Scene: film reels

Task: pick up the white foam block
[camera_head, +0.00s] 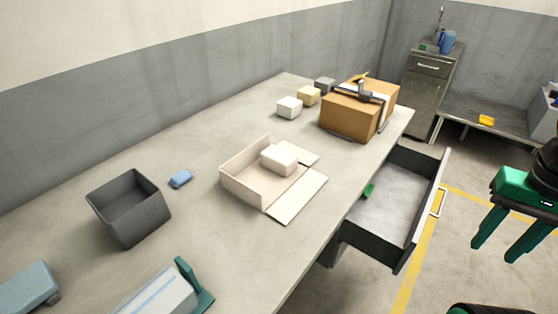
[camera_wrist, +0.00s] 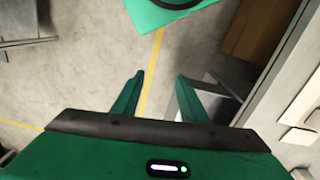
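Two white blocks show in the head view. One pale, soft-edged block (camera_head: 280,158) sits in the open cream carton (camera_head: 245,183) at the middle of the table. The other white block (camera_head: 289,107) stands on the tabletop farther back, at the near end of a row with a beige block (camera_head: 308,96) and a grey block (camera_head: 325,85). I cannot tell for sure which is foam. My gripper (camera_head: 494,250) is at the right, over the floor beyond the open drawer, far from both blocks. Its fingers (camera_wrist: 157,86) are apart with nothing between them in the wrist view.
A brown cardboard box (camera_head: 350,113) with a dark tool on top stands behind the carton. An open drawer (camera_head: 392,203) juts out between my gripper and the table (camera_head: 225,135). A grey bin (camera_head: 130,210) and a blue item (camera_head: 180,179) are at left.

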